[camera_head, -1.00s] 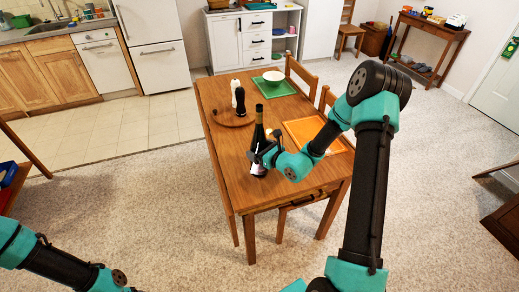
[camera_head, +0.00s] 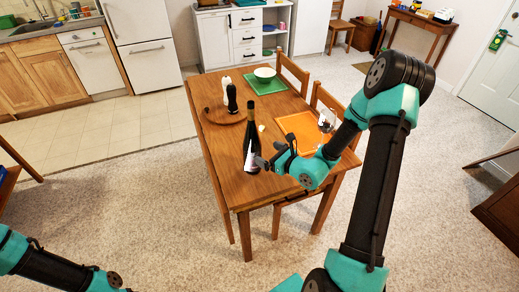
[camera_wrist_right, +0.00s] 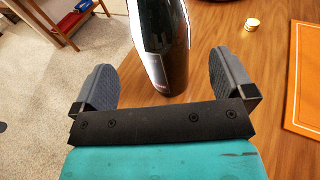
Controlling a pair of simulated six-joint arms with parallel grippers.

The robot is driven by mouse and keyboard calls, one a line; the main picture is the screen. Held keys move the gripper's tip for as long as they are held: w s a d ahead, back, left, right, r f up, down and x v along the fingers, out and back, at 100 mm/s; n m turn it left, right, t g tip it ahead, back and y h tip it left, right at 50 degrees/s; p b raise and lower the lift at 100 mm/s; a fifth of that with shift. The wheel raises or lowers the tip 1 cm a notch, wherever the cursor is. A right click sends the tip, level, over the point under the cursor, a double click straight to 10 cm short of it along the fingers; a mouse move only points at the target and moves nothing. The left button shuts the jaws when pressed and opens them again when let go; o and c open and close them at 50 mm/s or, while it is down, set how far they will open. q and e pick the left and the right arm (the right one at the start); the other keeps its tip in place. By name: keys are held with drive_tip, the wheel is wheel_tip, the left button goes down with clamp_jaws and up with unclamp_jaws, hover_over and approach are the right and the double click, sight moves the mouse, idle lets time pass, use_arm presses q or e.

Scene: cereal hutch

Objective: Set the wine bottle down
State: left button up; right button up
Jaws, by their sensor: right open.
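The dark wine bottle (camera_head: 250,140) with a pale label stands upright on the wooden table (camera_head: 215,165), near its front left part. My right gripper (camera_head: 265,161) is just to the right of the bottle, low over the table. In the right wrist view the bottle (camera_wrist_right: 163,50) rises in front of the palm, between the two widely spread fingers (camera_wrist_right: 165,85), with gaps on both sides. The bottle's top is cut off in that view. My left gripper is out of sight; only my left arm shows at the bottom left.
Behind the bottle are a round wooden tray (camera_head: 215,117) with a dark mill (camera_head: 232,98) and a white mill, and a small gold item (camera_wrist_right: 252,24). An orange placemat (camera_head: 297,127) and a glass (camera_head: 326,118) are to the right; a white bowl (camera_head: 265,74) is at the far end.

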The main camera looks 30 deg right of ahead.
drive_tip(key=shift+v, duration=1.7)
drive_tip(key=shift+a, duration=0.1)
drive_tip(key=s+a+f+n+g+y, duration=0.3)
drive_tip(key=s+a+f+n+g, duration=0.15)
drive_tip(key=a, duration=0.25)
drive_tip(key=s+a+f+n+g+y, duration=0.3)
drive_tip(key=s+a+f+n+g, duration=0.1)
drive_tip(key=s+a+g, duration=0.15)
drive_tip(key=s+a+f+n+g+h, duration=0.3)
drive_tip(key=s+f+n+g, duration=0.3)
drive_tip(key=s+n, duration=0.3)
drive_tip(key=w+a+f+n+t+h, duration=0.1)
drive_tip(key=w+f+n+h, duration=0.3)
drive_tip(key=n, duration=0.9)
wheel_tip(320, 180, down, 3)
drive_tip(key=w, duration=0.2)
drive_tip(key=shift+w+a+r, duration=0.15)
drive_tip(key=shift+w+a, duration=0.05)
drive_tip(key=shift+w, duration=0.2)
